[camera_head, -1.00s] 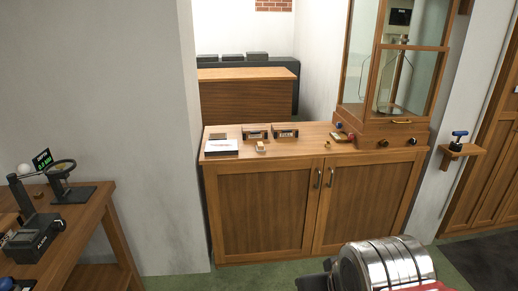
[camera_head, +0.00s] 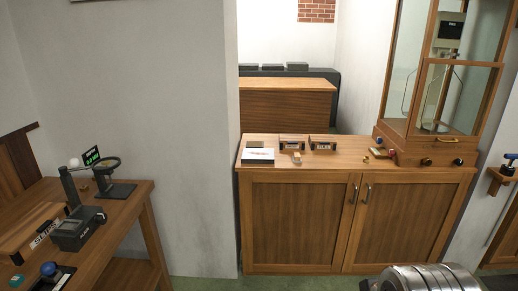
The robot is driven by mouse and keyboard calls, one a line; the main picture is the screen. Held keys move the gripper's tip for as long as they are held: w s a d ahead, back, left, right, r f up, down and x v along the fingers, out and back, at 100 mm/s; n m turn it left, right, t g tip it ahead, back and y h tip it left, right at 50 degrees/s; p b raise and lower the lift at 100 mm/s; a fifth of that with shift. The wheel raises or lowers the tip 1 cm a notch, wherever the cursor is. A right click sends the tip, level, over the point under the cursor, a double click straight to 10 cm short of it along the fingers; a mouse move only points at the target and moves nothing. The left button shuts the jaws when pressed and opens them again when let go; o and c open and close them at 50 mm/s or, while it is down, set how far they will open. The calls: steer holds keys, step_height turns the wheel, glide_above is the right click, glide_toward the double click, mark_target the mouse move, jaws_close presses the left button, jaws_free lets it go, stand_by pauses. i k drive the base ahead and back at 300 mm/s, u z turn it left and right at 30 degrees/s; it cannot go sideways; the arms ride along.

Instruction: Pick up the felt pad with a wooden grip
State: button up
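A small block with a pale lower part and a tan upper part (camera_head: 296,159) sits on the cabinet top (camera_head: 345,150), near its front edge and left of the middle. It may be the felt pad with a wooden grip, but it is too small to be sure. Part of my arm (camera_head: 425,279), a metallic ribbed cylinder, shows at the bottom right. It is in front of the cabinet's lower right doors. My gripper fingers are not in view.
Two labelled boxes (camera_head: 322,143) stand behind the block, and a white pad (camera_head: 258,155) lies left of it. A glass-sided balance case (camera_head: 440,95) stands at the right. A side table (camera_head: 125,205) with instruments is at the left. Green floor shows below the cabinet.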

mark_target(296, 158)
steer(key=u, duration=0.1)
steer(key=i, duration=0.8)
steer(key=u, duration=0.45)
steer(key=i, duration=1.8)
